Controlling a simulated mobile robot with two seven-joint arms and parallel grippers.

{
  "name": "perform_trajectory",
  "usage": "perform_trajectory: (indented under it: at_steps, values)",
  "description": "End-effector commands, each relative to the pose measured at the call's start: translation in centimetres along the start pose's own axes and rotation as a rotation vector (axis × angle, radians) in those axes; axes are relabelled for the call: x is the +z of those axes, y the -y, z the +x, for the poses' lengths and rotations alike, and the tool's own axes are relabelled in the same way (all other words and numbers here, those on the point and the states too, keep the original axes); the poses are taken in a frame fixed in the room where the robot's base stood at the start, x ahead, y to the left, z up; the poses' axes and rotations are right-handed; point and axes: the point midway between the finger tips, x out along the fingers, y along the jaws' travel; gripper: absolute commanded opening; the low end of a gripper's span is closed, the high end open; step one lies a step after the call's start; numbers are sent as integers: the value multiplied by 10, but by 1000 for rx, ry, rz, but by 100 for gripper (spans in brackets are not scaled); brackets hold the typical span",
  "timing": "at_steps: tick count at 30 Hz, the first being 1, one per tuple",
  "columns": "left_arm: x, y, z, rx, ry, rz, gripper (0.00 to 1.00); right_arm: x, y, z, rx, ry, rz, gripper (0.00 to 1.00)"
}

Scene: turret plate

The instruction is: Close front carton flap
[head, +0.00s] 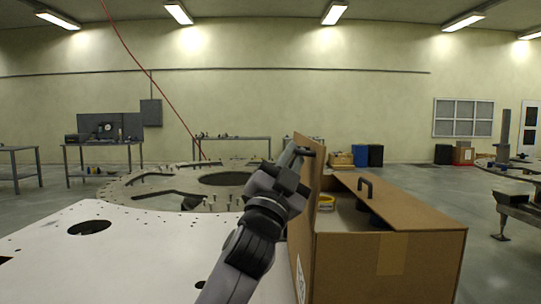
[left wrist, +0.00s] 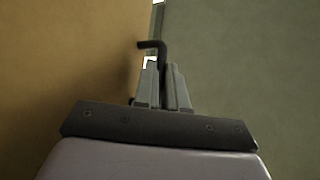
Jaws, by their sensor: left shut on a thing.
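The brown cardboard carton (head: 345,270) stands at the right of centre in the head view. One flap (head: 311,185) stands upright along its left side. My left gripper (head: 297,151) is at the top of the upright flap, shut on that flap's dark handle. In the left wrist view the fingers (left wrist: 163,85) are closed together on the dark bent handle (left wrist: 152,45), beside the brown board (left wrist: 70,70). My right gripper is not in view.
Inside the carton a yellow ring-shaped item (head: 326,201) shows in the opening. A white plate (head: 140,250) with holes lies left of the carton, and a large ring-shaped turret plate (head: 130,190) lies behind it. Workbenches (head: 105,150) stand far back.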

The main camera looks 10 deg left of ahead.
Motion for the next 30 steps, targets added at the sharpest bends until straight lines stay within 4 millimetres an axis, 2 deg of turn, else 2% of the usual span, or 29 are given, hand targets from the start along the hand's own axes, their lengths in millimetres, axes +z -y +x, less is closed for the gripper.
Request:
perform_trajectory:
  at_steps: [1, 7, 17, 30]
  values:
    - [-10, 0, 6, 20, -9, 31, 0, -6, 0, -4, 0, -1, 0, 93]
    - [-23, -19, 15, 144, -10, 158, 0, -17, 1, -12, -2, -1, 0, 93]
    - [-26, -42, 20, 365, -11, 380, 0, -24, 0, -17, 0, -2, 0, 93]
    - [-28, -93, 22, 661, -13, 671, 0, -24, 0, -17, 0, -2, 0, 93]
